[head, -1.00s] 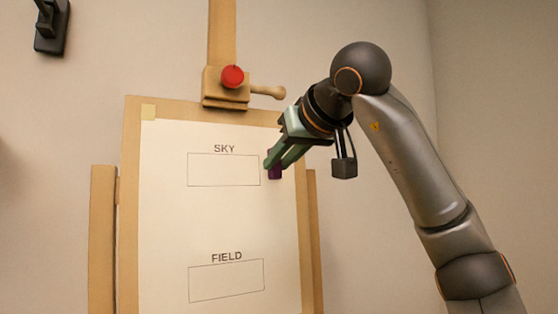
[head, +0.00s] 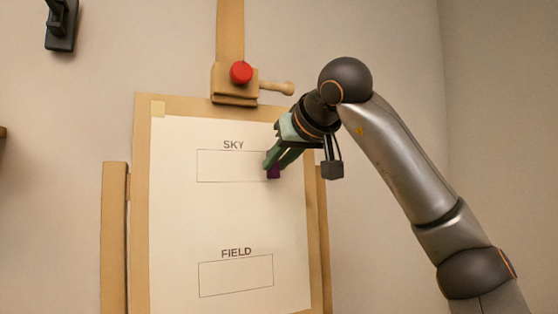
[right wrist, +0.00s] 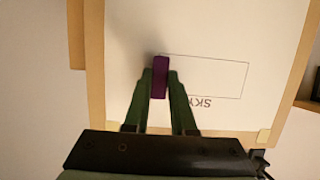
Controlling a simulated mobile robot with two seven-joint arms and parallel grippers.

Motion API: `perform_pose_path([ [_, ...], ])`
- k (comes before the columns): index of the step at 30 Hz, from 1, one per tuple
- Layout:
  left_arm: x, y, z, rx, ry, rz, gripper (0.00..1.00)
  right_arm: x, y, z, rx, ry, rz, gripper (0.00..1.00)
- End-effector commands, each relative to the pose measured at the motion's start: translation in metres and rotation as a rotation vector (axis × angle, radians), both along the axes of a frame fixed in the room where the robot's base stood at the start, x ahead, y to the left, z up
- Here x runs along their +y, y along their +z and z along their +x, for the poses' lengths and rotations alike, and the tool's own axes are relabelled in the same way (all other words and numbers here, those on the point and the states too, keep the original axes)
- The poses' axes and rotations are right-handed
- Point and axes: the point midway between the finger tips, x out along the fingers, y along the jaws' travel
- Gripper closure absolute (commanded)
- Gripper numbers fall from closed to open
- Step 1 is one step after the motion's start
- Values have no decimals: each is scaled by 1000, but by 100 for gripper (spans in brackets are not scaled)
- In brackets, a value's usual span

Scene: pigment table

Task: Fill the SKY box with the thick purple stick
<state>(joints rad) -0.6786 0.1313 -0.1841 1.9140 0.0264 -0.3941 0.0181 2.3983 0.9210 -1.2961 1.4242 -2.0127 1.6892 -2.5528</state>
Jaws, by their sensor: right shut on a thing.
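The SKY box (head: 225,166) is an outlined rectangle, blank inside, on the white paper (head: 175,215) on the easel. It also shows upside down in the right wrist view (right wrist: 210,77). My right gripper (head: 271,165) is shut on the thick purple stick (head: 274,173), which sticks out past the fingertips. In the right wrist view the stick (right wrist: 160,76) is at the box's left end there, over its short edge; in the head view that is the right end. I cannot tell whether it touches the paper. My left gripper is not in view.
The FIELD box (head: 236,276), also blank, is lower on the paper. The easel's clamp with a red knob (head: 241,72) is above the board. A dark fixture (head: 61,25) is at the top left. The paper left of the gripper is clear.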

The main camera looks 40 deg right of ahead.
Motion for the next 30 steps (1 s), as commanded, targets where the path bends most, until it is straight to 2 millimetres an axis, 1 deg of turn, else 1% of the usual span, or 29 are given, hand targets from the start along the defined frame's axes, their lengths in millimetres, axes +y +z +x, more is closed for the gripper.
perform_pose_path([
  [6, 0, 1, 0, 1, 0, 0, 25, 0, 0, 1, 0, 0, 0, 100],
  [30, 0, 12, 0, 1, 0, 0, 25, -5, -1, 16, 1, 0, 1, 100],
])
